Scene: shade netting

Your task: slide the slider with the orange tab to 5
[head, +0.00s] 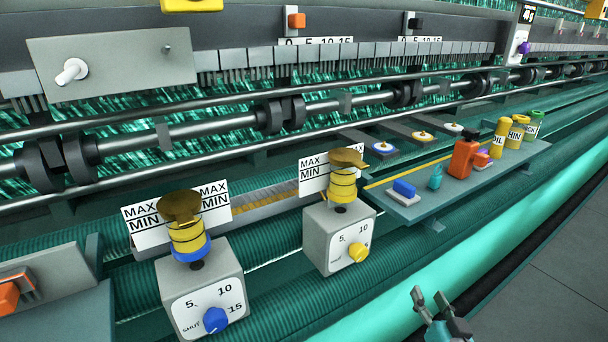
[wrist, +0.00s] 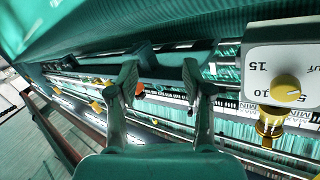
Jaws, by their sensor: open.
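The slider with the orange tab (head: 296,20) sits on the upper grey rail at the top centre of the head view. Its white scale (head: 317,41), marked 0 5 10 15, is just below it, and the tab stands near the 0 end. The exact reading is too small to tell. My gripper (head: 438,315) is low at the right in the head view, far from the slider. In the wrist view my gripper (wrist: 160,80) shows two fingers spread apart with nothing between them. Small orange spots show there, but I cannot tell which is the tab.
A slider with a black tab (head: 415,22) is right of the orange one. Below stand two valve boxes with a blue knob (head: 215,320) and a yellow knob (head: 358,252). A shelf (head: 410,212) holds bottles and small items. Long rollers run across; grey floor lies at lower right.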

